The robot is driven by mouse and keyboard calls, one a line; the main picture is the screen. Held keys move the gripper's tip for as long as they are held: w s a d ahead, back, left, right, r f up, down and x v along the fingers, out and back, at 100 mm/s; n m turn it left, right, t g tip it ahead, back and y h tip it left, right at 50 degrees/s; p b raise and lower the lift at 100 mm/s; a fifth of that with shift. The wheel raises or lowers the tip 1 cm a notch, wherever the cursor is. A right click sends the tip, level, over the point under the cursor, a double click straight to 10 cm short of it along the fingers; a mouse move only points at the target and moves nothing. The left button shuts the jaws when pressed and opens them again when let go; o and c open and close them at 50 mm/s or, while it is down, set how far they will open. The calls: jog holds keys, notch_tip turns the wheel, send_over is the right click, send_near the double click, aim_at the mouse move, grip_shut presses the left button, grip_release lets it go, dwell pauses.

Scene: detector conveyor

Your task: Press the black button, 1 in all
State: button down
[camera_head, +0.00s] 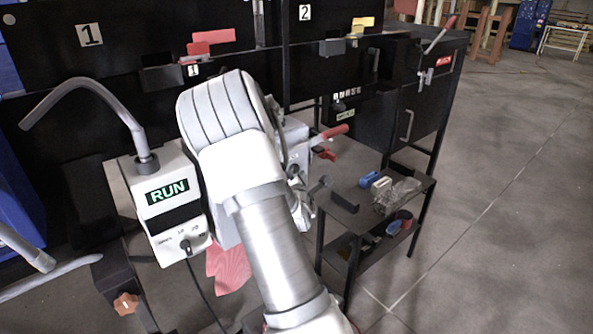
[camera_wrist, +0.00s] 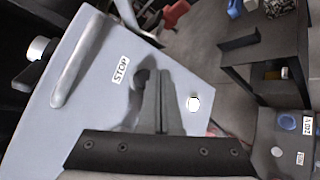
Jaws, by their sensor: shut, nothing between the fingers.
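In the wrist view, a pale grey box (camera_wrist: 90,105) with a STOP label (camera_wrist: 120,70) fills the left and middle. A dark round spot (camera_wrist: 140,77), right of the label, looks like the black button; a grey shadow runs down from it, so its outline is unclear. My gripper (camera_wrist: 164,74) is shut and empty, its fingertips over the box face just right of the dark spot. I cannot tell whether it touches. A white round button (camera_wrist: 193,103) is to the right of the fingers. In the head view my arm hides the gripper's fingertips and most of this box.
In the head view, a white box with a RUN display (camera_head: 167,192) and a knob stands left of my arm. A low dark table (camera_head: 405,193) with small objects is at right, with open floor beyond. Black numbered cabinets (camera_head: 120,55) stand behind.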

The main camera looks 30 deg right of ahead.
jog(key=shift+w, duration=0.1)
jog(key=shift+w, duration=0.35)
jog(key=shift+w+a, duration=0.1)
jog(key=shift+w, duration=0.45)
dwell(0.8)
jog(key=shift+s, duration=0.95)
jog(key=s, duration=0.3)
jog(key=s+b, duration=0.1)
jog(key=s, duration=0.1)
jog(key=shift+d, duration=0.3)
jog(key=shift+a, duration=0.1)
dwell(0.5)
